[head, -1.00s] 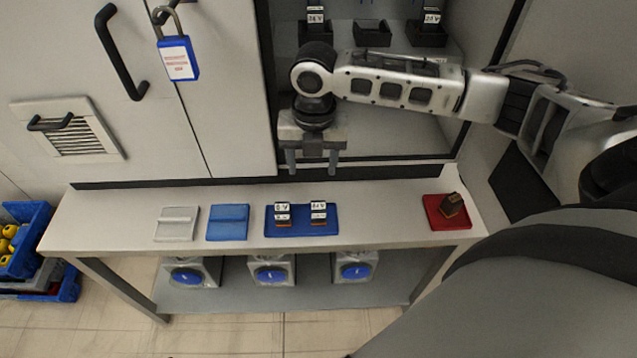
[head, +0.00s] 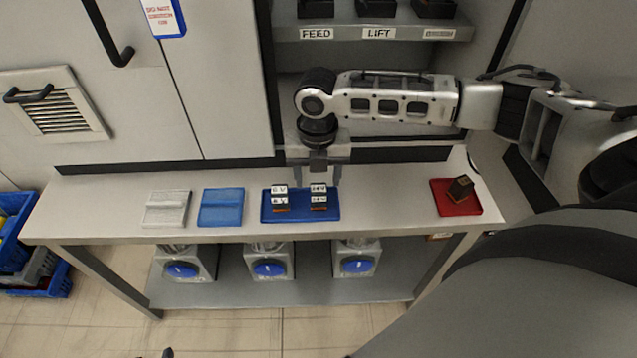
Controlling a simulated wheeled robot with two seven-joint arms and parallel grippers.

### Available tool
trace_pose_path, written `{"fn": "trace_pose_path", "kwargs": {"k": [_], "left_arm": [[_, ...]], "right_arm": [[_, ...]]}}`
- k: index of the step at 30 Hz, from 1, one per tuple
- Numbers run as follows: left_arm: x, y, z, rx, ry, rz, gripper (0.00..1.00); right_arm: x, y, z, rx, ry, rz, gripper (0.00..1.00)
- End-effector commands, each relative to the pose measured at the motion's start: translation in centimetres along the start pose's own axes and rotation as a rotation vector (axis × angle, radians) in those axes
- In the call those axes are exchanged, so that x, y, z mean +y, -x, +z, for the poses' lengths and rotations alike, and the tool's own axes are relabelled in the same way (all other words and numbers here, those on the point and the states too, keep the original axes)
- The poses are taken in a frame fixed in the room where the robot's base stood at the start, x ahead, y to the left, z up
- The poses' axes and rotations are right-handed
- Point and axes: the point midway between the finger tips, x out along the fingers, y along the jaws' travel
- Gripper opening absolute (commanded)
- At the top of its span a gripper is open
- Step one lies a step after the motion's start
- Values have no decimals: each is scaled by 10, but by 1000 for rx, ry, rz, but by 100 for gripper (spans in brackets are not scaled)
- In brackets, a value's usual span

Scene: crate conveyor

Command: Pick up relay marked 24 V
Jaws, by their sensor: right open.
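Two small dark relays with white labels stand in a blue tray (head: 300,215) on the bench. The right-hand relay (head: 318,198) has a label that looks like 24 V. The left-hand relay (head: 280,198) has a label that looks like 6 V. My right gripper (head: 311,180) is open and points down just behind and above the tray, its fingers apart and empty. I cannot tell its exact height over the relays. My left gripper is not in view.
A red tray (head: 469,207) with a dark tilted relay (head: 460,188) is at the bench's right end. A flat blue piece (head: 221,207) and a grey one (head: 167,209) lie to the left. A cabinet shelf (head: 400,30) with FEED and LIFT labels is behind.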

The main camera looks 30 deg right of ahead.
Motion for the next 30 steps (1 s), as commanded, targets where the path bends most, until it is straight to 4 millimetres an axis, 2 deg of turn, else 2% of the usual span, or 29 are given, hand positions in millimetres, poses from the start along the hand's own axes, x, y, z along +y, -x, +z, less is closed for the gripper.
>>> {"fn": "trace_pose_path", "kwargs": {"k": [1,9,20,21,26,30], "left_arm": [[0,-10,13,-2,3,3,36],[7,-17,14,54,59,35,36],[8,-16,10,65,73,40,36],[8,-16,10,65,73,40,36],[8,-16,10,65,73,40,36],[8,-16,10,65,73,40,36]], "right_arm": [[-1,-16,-1,0,1,-1,56],[-2,-42,-2,0,-1,-1,56],[-2,-43,-2,0,-1,-2,56],[-2,-43,-2,0,-1,-2,54],[-2,-43,-2,0,-1,-2,9],[-2,-43,-2,0,-1,-1,7]]}}
